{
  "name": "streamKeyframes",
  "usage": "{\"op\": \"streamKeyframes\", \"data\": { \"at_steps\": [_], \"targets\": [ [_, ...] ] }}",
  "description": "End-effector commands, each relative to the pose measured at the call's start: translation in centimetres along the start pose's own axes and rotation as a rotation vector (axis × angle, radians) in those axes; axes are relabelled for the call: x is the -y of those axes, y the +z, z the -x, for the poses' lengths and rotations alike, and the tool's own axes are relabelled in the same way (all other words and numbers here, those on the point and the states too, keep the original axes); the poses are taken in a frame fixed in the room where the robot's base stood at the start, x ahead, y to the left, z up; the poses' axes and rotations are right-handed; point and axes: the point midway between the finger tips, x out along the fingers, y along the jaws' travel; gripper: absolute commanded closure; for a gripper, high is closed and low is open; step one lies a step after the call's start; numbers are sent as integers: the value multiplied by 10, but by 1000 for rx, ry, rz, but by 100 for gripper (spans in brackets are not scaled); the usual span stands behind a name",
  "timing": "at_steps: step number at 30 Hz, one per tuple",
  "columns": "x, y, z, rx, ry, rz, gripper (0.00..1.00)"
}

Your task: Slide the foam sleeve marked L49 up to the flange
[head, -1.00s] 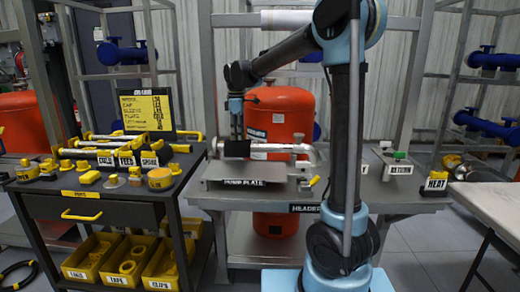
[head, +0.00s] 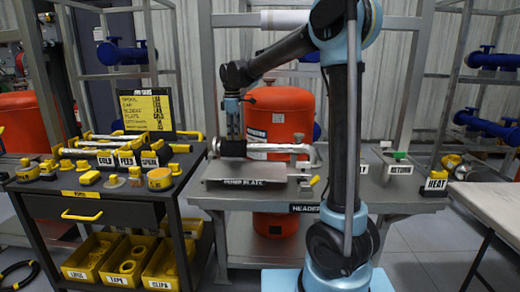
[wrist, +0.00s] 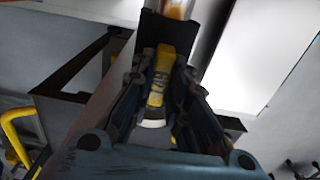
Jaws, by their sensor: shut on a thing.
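A dark foam sleeve (head: 234,148) sits around a silver pipe (head: 275,148) that lies level above the pump plate. My gripper (head: 233,139) comes down from above and is shut on the sleeve. In the wrist view my gripper's fingers (wrist: 157,110) close around a dark piece (wrist: 165,32), with a yellow strip with dark marks (wrist: 160,75) between them. I cannot read L49 on it. A pale end piece, perhaps the flange (head: 213,147), shows just left of the sleeve. The gap between them is too small to judge.
The pump plate (head: 245,184) is on a grey bench, with a red tank (head: 278,120) behind the pipe. A dark cart (head: 115,190) with yellow parts stands close on the left. Small labelled items are on the bench's right side.

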Motion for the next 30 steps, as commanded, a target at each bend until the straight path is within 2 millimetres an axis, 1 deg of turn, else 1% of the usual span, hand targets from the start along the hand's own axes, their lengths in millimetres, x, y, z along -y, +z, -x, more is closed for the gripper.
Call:
{"op": "streamKeyframes", "data": {
  "at_steps": [30],
  "targets": [
    [0, -16, 0, 0, 0, 0, 99]
  ]
}}
